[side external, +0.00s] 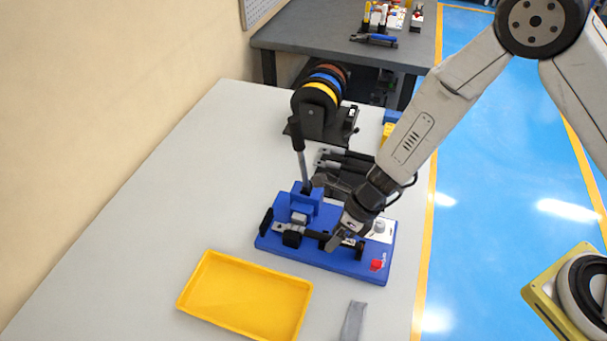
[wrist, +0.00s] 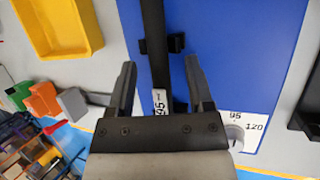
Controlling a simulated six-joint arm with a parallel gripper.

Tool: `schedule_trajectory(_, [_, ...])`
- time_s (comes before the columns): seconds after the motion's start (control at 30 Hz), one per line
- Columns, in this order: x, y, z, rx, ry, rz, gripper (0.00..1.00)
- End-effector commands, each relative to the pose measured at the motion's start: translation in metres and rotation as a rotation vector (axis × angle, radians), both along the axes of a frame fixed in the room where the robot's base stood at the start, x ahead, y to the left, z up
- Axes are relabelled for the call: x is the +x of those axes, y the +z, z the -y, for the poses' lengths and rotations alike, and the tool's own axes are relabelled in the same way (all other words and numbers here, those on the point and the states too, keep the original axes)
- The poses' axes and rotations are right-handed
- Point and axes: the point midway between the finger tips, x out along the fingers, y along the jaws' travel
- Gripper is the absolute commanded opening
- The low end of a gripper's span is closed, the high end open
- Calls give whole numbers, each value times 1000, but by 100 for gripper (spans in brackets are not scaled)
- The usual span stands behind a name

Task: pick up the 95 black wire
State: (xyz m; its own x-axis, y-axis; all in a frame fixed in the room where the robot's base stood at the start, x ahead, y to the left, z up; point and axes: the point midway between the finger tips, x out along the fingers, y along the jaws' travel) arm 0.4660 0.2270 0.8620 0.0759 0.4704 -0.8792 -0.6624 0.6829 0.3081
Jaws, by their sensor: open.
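The black wire (wrist: 154,35) has a white label reading 95 (wrist: 160,102) and runs up the middle of the wrist view above the blue bender base (wrist: 225,50). My gripper (wrist: 160,62) is open, with one finger on each side of the wire and a visible gap at both sides. I cannot tell how deep the fingers reach. In the side view my gripper (side external: 338,240) is low over the front right of the blue bender (side external: 335,261). The wire is partly hidden there by my gripper.
A yellow tray (side external: 203,301) lies in front of the bender, with a grey strip (side external: 353,322) to its right. The bender's lever (side external: 300,150) stands upright. A red knob (side external: 377,264) is at its right corner. Spools (side external: 322,90) stand behind. The table's left side is clear.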

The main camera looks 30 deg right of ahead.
Motion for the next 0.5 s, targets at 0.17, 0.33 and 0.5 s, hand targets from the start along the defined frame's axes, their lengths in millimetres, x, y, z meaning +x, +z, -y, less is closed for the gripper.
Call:
schedule_trajectory(0.17, [0, 0, 0, 0, 0, 0, 47])
schedule_trajectory(0.33, [0, 0, 0, 0, 0, 0, 0])
schedule_trajectory(0.5, [0, 0, 0, 1, 0, 1, 0])
